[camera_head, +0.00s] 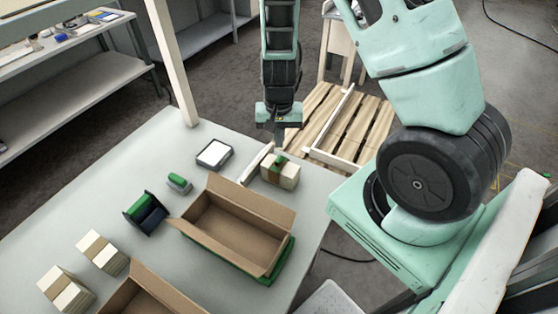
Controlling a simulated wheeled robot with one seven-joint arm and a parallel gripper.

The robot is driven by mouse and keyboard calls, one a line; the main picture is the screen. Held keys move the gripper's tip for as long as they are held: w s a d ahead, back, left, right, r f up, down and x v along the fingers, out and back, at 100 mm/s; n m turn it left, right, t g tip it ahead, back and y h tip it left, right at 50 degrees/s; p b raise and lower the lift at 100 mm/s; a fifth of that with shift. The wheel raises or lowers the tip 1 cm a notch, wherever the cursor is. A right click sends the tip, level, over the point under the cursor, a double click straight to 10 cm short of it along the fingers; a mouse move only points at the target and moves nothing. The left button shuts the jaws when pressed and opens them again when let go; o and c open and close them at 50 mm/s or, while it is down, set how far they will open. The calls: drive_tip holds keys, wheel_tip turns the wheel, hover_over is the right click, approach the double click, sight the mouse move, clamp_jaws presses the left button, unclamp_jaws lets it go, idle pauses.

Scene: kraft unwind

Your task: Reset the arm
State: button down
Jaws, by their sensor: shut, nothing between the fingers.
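My arm is mint green with dark joints. Its shoulder stands at the right, and its forearm hangs down at the top middle. My gripper (279,137) is at the lower end of the forearm, near the table's far right edge. It looks small and dark from here, with its fingers shut and nothing held. The gripper appears above the table edge, in front of a wooden pallet; its exact height is hard to judge.
The grey table (75,230) bears an open cardboard box (233,232), a second box (140,297), cream blocks (102,254), a banded block (280,172), a green-black holder (145,212) and a white-topped device (214,154). A pallet (340,125) lies beyond. A white post (172,60) rises behind.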

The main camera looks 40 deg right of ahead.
drive_tip(key=shift+r+p, duration=0.55)
drive_tip(key=shift+r, duration=0.35)
drive_tip(key=s+a+r+n+y+b, duration=0.1)
drive_tip(key=s+a+r+n+b, duration=0.25)
drive_tip(key=a, duration=0.55)
drive_tip(key=s+a+r+n+y+b, duration=0.1)
drive_tip(key=s+a+r+n+b, duration=0.15)
drive_tip(key=a+n, duration=0.45)
drive_tip(key=s+a+r+n+b, duration=0.1)
drive_tip(key=s+a+n+b, duration=0.1)
drive_tip(key=s, duration=0.4)
drive_tip(key=s+a+r+n+h+b, duration=0.1)
drive_tip(key=s+a+n+b, duration=0.2)
drive_tip(key=s+a, duration=0.1)
drive_tip(key=shift+s+a+r, duration=0.3)
drive_tip(key=shift+s, duration=0.6)
